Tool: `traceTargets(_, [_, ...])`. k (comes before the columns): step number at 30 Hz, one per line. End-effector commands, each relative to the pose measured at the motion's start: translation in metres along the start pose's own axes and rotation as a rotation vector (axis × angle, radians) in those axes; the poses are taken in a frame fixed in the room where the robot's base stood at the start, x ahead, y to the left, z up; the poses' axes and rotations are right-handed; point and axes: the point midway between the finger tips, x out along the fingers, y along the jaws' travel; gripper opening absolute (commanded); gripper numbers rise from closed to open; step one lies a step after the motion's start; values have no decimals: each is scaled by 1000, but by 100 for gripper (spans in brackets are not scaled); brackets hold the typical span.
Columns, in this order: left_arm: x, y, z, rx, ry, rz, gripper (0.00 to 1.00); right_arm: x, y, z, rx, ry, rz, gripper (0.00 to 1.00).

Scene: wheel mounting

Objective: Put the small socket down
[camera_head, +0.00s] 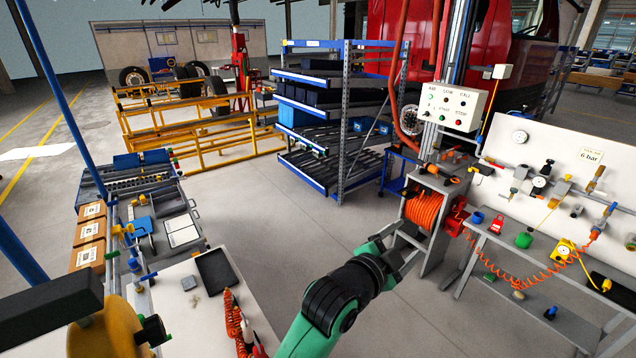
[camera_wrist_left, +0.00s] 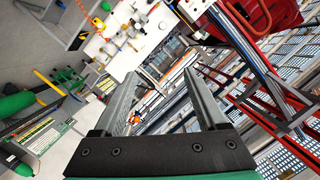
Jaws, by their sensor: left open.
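My left gripper (camera_head: 408,247) is in front of the orange hose reel in the head view. Its two grey fingers are spread apart. In the left wrist view the left gripper (camera_wrist_left: 162,78) is also open, with nothing held between the fingers. I cannot pick out the small socket with certainty in either view; the small parts on the benches are too small to tell apart. My right gripper is not in view.
An orange hose reel (camera_head: 426,211) stands just beyond the left gripper. A right-hand bench holds a green cup (camera_head: 523,240) and a yellow device (camera_head: 565,250). The left bench holds a black tray (camera_head: 216,273). A blue-framed shelf (camera_head: 340,165) stands behind open floor.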

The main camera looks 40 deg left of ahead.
Motion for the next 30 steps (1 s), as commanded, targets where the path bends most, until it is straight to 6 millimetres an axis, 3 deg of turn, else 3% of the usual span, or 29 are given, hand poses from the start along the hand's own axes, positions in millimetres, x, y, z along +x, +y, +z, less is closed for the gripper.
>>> traceTargets(1, [-25, -36, -42, -88, 110, -86, 74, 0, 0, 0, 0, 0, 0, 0])
traceTargets(3, [-71, -80, -95, -228, 277, -187, 74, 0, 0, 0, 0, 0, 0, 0])
traceTargets(5, [-119, -113, -134, -343, 430, -254, 74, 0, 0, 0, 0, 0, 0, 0])
traceTargets(6, [-152, -130, -154, -413, 529, -287, 74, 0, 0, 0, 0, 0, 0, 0])
traceTargets(9, [-228, -158, -188, -550, 746, -331, 74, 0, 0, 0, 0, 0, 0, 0])
traceTargets(12, [-280, -171, -203, -633, 889, -342, 74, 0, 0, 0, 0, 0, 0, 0])
traceTargets(16, [-305, -176, -209, -672, 960, -342, 74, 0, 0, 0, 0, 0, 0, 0])
traceTargets(30, [-304, -176, -208, -664, 957, -346, 80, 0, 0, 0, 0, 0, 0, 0])
